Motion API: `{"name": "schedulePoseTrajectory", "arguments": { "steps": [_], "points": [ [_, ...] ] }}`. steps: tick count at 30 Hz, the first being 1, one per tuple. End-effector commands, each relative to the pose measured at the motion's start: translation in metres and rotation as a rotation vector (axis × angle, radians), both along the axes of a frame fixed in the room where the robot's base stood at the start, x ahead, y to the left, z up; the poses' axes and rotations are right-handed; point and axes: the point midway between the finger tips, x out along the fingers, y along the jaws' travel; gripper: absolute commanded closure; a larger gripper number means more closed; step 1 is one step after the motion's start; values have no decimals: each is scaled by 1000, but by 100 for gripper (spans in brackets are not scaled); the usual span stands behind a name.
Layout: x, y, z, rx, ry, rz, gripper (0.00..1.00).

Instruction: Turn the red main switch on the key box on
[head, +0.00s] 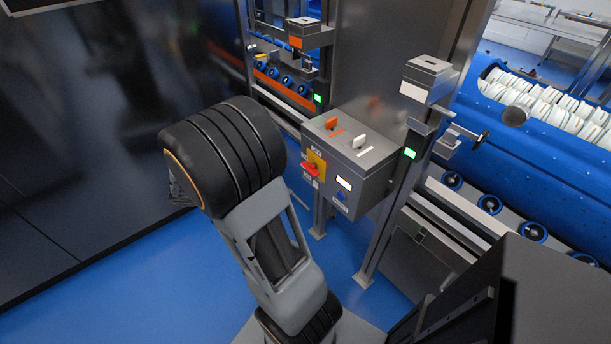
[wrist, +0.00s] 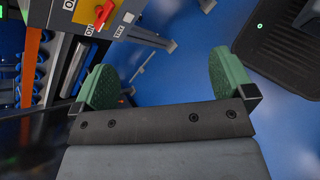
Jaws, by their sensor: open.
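The grey key box (head: 368,181) stands on posts in the middle of the head view. Its red main switch (head: 311,169) sits on a yellow plate (head: 317,158) on the front face. The red switch (wrist: 104,13) and yellow plate (wrist: 86,12) also show at the top left of the wrist view, cut by the edge, with a small ON label beside them. I cannot tell the switch's setting. My gripper (wrist: 166,80) is open and empty, its green fingers apart from the box and the switch. In the head view my own arm hides most of it.
An orange key (head: 332,122) and a white key (head: 359,141) stand on the box's top. A post (head: 400,190) and roller conveyor (head: 455,215) stand right. Blue floor (head: 160,275) is clear at left.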

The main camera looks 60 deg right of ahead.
Motion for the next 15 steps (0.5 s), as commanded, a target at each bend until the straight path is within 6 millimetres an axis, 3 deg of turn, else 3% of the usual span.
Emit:
{"name": "schedulePoseTrajectory", "arguments": {
  "steps": [1,6,9,15],
  "points": [
    [3,-19,-19,-59,114,37,0],
    [18,-70,-54,-226,406,180,0],
    [26,-89,-72,-294,526,252,0],
    [36,-108,-96,-373,660,345,0]
  ]
}}
